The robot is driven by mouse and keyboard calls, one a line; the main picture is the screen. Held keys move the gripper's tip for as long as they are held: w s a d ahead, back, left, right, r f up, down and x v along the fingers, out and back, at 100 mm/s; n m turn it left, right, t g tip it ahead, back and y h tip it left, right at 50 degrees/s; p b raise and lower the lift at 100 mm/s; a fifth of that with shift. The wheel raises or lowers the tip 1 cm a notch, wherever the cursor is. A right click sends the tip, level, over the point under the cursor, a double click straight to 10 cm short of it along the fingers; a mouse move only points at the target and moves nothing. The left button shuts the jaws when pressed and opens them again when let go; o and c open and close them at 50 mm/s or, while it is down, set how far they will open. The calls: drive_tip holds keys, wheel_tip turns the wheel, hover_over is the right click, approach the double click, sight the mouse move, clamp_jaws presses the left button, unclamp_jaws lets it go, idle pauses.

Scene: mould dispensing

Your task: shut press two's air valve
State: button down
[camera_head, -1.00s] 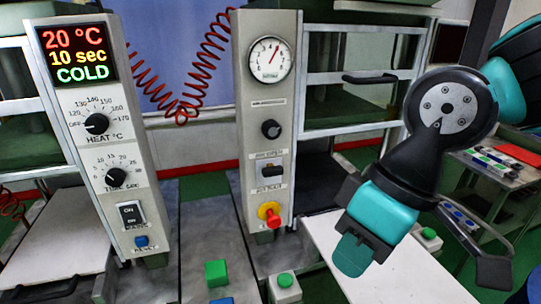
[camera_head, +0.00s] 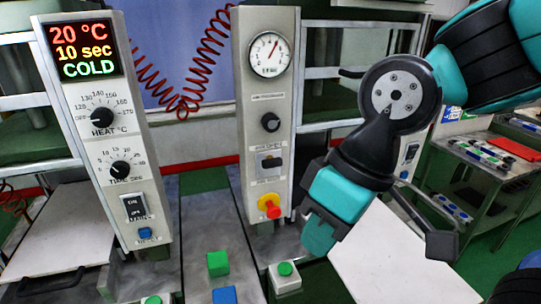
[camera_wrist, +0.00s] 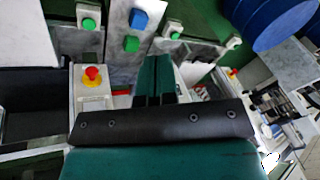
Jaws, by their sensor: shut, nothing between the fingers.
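The grey control panel (camera_head: 268,90) with a round pressure gauge (camera_head: 270,54) stands in the middle of the head view. Below the gauge are a black knob (camera_head: 270,122) and a small metal plate with a black handle (camera_head: 270,161), which looks like the air valve. Its label is too blurred to read, and I cannot tell the handle's position. Under it is a red button on a yellow base (camera_head: 270,206), also in the wrist view (camera_wrist: 92,74). My gripper (camera_head: 318,238) is shut and empty, to the right of and below the handle, apart from it.
A second panel (camera_head: 112,130) with a lit display and dials stands on the left. Green buttons (camera_head: 285,268) and green and blue blocks (camera_head: 218,263) lie low in front. A white plate (camera_head: 400,265) is beneath my arm. A cart (camera_head: 490,165) stands right.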

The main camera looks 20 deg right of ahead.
drive_tip(key=w+d+r+m+t+h, duration=0.2)
drive_tip(key=w+m+t, duration=0.1)
drive_tip(key=w, duration=0.8)
drive_tip(key=w+d+r+m+t+h, duration=0.2)
drive_tip(key=w+t, duration=0.3)
drive_tip(key=w, duration=0.6)
drive_tip(key=shift+w+r+m+p, duration=0.25)
drive_tip(key=shift+r+m+p, duration=0.3)
drive_tip(key=shift+m, duration=0.25)
drive_tip(key=p, duration=0.3)
hover_over(270, 159)
drive_tip(key=s, duration=0.3)
wheel_tip(270, 159, down, 6)
drive_tip(key=f, duration=0.1)
drive_tip(key=f+p, duration=0.1)
drive_tip(key=f, duration=0.2)
drive_tip(key=shift+w, duration=0.2)
drive_tip(key=shift+f, duration=0.5)
